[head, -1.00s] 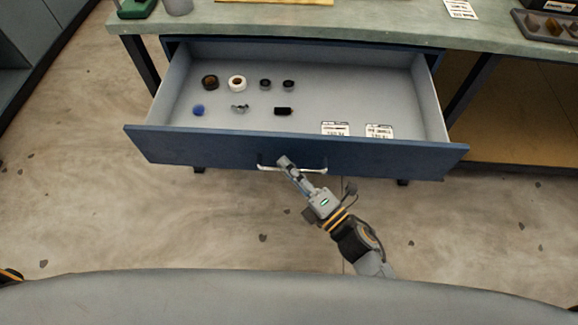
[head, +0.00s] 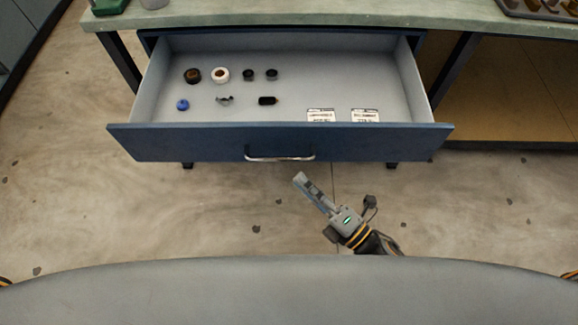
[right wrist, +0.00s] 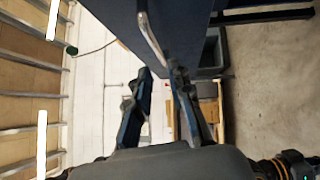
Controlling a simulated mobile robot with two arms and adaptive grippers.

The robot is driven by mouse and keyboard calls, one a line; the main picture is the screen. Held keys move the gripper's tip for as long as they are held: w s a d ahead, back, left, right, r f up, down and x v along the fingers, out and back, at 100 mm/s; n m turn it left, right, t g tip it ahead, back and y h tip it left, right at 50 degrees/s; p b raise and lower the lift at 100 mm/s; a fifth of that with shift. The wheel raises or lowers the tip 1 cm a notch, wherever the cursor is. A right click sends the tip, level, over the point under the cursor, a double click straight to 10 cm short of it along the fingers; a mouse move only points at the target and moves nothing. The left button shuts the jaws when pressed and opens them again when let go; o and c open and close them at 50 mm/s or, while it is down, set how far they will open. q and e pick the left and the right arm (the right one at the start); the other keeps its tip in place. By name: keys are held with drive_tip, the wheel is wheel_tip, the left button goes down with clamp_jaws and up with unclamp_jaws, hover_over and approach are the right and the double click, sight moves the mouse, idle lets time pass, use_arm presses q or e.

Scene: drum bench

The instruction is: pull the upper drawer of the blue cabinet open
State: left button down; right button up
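The blue cabinet's upper drawer (head: 200,143) stands pulled well out below the bench top, with its grey inside showing. Its metal bar handle (head: 280,157) is on the middle of the front, and the handle also shows at the top of the right wrist view (right wrist: 151,40). My right gripper (head: 299,180) is below and slightly right of the handle in the head view, apart from it. In the right wrist view its two fingers (right wrist: 160,82) are spread with nothing between them. My left gripper is out of view.
Inside the drawer lie several small round parts (head: 193,76), a blue piece (head: 182,105), a black piece (head: 267,101) and two white labels (head: 365,115). The green bench top (head: 300,17) is above. A tray (head: 540,10) sits at its right. The floor before the drawer is clear.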

drive_tip(key=shift+v, duration=1.5)
